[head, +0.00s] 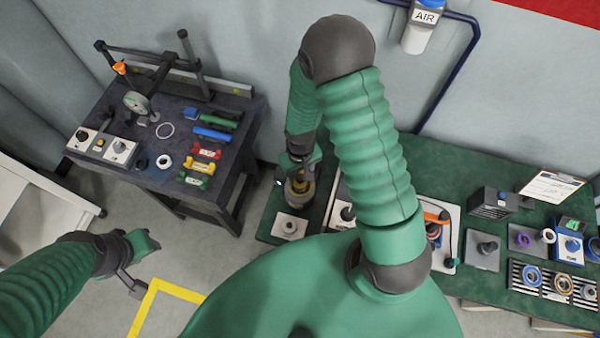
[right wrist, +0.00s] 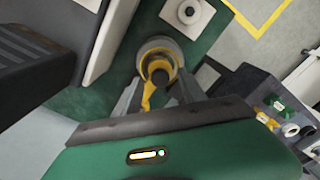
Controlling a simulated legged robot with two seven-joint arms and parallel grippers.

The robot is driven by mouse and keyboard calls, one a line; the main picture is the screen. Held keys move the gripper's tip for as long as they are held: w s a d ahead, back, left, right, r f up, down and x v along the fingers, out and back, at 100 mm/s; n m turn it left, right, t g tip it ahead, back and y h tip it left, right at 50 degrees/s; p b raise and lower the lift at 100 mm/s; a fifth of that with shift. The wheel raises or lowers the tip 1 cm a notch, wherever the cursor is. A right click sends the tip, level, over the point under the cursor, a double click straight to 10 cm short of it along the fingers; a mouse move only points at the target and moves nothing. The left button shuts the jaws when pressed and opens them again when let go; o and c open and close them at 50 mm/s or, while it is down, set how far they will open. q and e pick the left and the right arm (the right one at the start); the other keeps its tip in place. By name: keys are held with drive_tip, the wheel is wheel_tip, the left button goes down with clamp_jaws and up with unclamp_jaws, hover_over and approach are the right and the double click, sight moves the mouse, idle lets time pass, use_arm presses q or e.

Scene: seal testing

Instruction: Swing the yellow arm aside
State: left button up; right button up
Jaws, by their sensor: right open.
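A round grey fixture with a yellow ring stands on the green bench; in the right wrist view a yellow arm (right wrist: 148,96) reaches from it toward my fingers. The fixture also shows in the head view (head: 299,193), partly covered by my right gripper. My right gripper (right wrist: 157,100) is open above the fixture, with its two grey fingers apart and the yellow arm between them in the picture. Contact cannot be told. My left gripper (head: 133,284) hangs over the floor, away from the benches; its jaw state is unclear.
A white plate with a dark knob (head: 290,227) lies in front of the fixture. A panel (right wrist: 107,45) stands close beside my right gripper. A dark table (head: 222,172) with coloured tools is at the left. An orange lever (head: 436,217) sits farther right on the bench.

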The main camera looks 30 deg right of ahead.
drive_tip(key=shift+w+d+f, duration=0.1)
drive_tip(key=shift+w+f, duration=0.15)
drive_tip(key=shift+f, duration=0.5)
drive_tip(key=shift+s+r, duration=0.1)
clamp_jaws()
idle(0.8)
